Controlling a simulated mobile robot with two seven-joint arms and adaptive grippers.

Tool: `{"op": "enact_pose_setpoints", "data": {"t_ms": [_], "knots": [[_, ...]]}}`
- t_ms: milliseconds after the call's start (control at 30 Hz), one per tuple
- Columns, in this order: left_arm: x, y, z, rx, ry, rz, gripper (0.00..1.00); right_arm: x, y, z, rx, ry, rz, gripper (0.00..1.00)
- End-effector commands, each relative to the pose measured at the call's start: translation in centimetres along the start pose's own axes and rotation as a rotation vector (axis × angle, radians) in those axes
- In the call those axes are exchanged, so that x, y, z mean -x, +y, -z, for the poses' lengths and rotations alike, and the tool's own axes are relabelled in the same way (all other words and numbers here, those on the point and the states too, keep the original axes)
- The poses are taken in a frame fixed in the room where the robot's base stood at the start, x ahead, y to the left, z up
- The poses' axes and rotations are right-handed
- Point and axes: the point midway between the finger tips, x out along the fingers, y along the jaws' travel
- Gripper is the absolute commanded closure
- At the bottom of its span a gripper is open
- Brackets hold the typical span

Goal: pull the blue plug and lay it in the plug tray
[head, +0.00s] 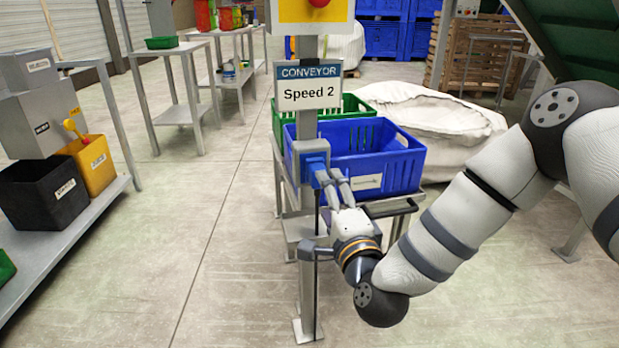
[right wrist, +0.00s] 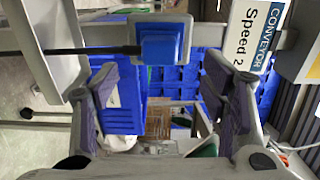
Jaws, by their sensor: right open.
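The blue plug (head: 317,166) sits in a blue socket plate on the grey post, below the "Speed 2" sign. In the right wrist view the plug (right wrist: 161,47) is a blue block with a black cable running left from it. My right gripper (head: 331,176) is open at the plug in the head view. In the right wrist view its fingers (right wrist: 160,92) are spread wide, with the plug ahead between their lines and no clear contact. A grey ledge (head: 294,226) on the post below may be the plug tray; I cannot tell. My left gripper is not in view.
A blue crate (head: 395,165) on a cart stands close behind and right of the post, with a green crate (head: 352,106) behind it. A white sack (head: 435,125) lies beyond. The floor left of the post is clear up to a grey bench (head: 75,230) with bins.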

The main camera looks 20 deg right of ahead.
Motion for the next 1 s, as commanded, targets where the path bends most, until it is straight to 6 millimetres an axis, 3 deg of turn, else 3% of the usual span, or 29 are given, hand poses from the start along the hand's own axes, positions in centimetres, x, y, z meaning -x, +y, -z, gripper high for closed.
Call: {"op": "enact_pose_setpoints", "data": {"t_ms": [367, 800, 1000], "knots": [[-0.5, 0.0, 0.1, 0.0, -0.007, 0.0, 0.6, -0.9, 0.2, 0.0, 0.001, 0.0, 0.0, 0.33], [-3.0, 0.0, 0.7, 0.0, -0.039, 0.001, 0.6, -7.1, 0.3, 0.0, 0.001, 0.001, -0.001, 0.33], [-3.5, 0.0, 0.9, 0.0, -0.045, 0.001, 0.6, -8.7, 0.2, 0.0, 0.0, -0.001, -0.001, 0.33]]}}
